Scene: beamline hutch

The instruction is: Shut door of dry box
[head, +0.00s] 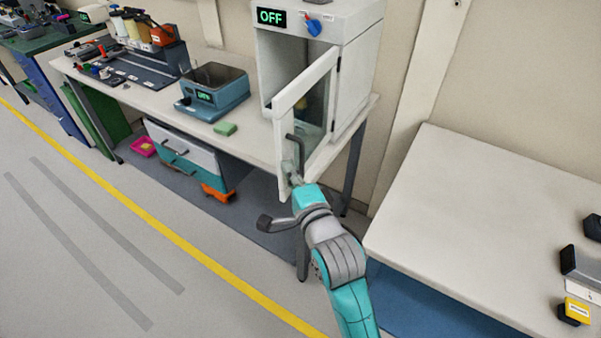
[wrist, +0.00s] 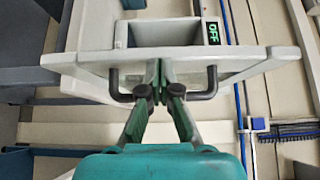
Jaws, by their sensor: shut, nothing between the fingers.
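The dry box (head: 362,65) is a white cabinet at the right end of the bench, with a green OFF display (head: 271,17) and a blue knob (head: 313,27). Its white-framed, glazed door (head: 305,84) stands open, swung out toward me. A dark bar handle (head: 298,143) is on the door's outer face. My gripper (head: 293,177) is shut at the door's outer face, by the lower part of the handle. In the wrist view, my closed fingertips (wrist: 158,72) are in front of the door (wrist: 255,62), between the two ends of the handle (wrist: 212,82). Contact is unclear.
A blue device with a basin (head: 213,90) and a green block (head: 224,128) are on the bench (head: 155,100) left of the dry box. A drawer unit (head: 185,155) and an orange bin (head: 217,193) are below. A pale table (head: 480,200) stands to the right. The floor at left is clear.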

